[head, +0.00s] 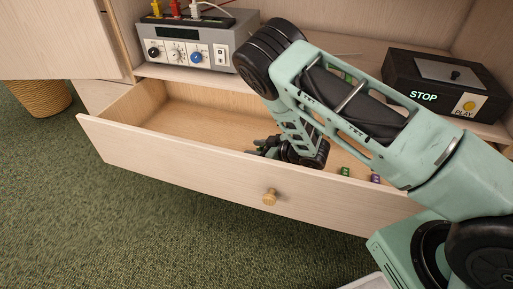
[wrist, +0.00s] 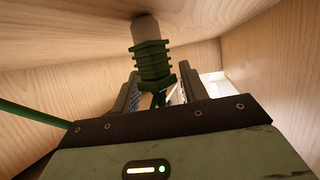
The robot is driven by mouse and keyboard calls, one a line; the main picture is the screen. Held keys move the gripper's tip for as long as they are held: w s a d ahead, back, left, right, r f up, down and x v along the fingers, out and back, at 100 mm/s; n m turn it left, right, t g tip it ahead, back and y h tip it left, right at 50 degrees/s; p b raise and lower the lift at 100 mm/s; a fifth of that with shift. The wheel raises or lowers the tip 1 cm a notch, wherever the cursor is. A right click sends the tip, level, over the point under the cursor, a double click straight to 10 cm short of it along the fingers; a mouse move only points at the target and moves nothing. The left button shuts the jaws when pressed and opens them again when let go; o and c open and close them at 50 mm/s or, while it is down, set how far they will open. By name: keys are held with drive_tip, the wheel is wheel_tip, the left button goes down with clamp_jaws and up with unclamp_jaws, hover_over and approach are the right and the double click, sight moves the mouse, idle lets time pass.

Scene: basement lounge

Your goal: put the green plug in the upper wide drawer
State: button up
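The wide drawer (head: 182,157) is pulled open, with a round wooden knob on its front. My gripper (head: 262,148) is down inside it, near the front panel. In the wrist view the green plug (wrist: 152,62), with a ribbed body and pale tip, lies just beyond and between my fingertips (wrist: 158,88). Its tip meets a wooden surface of the drawer. A green cable (wrist: 35,115) runs off to the left. The fingers stand apart with gaps on both sides of the plug. In the head view my gripper largely hides the plug.
Small green (head: 345,171) and purple (head: 375,178) items lie at the drawer's right. A grey device (head: 200,45) with red, yellow and white plugs and a black STOP/PLAY box (head: 440,85) stand on the shelf above. A wicker basket (head: 42,95) stands at left.

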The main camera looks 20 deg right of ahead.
drive_tip(key=shift+r, duration=0.15)
drive_tip(key=shift+r, duration=0.3)
drive_tip(key=p+v, duration=0.5)
drive_tip(key=v, duration=0.7)
drive_tip(key=a+r+m+g+h, duration=0.2)
drive_tip(key=a+r+g+h, duration=0.25)
drive_tip(key=a+r, duration=0.65)
drive_tip(key=s+r+g+h, duration=0.1)
drive_tip(key=s+r, duration=0.3)
drive_tip(key=s, duration=0.4)
drive_tip(key=s+a+r+n+g+h, duration=0.1)
drive_tip(key=s+r+g, duration=0.2)
drive_tip(key=s, duration=0.6)
drive_tip(key=s+r+g+h, duration=0.1)
drive_tip(key=s+r+g, duration=0.1)
drive_tip(key=s+r, duration=0.5)
drive_tip(key=shift+s+a+r+h, duration=0.2)
drive_tip(key=shift+s+h, duration=0.15)
drive_tip(key=shift+s, duration=0.9)
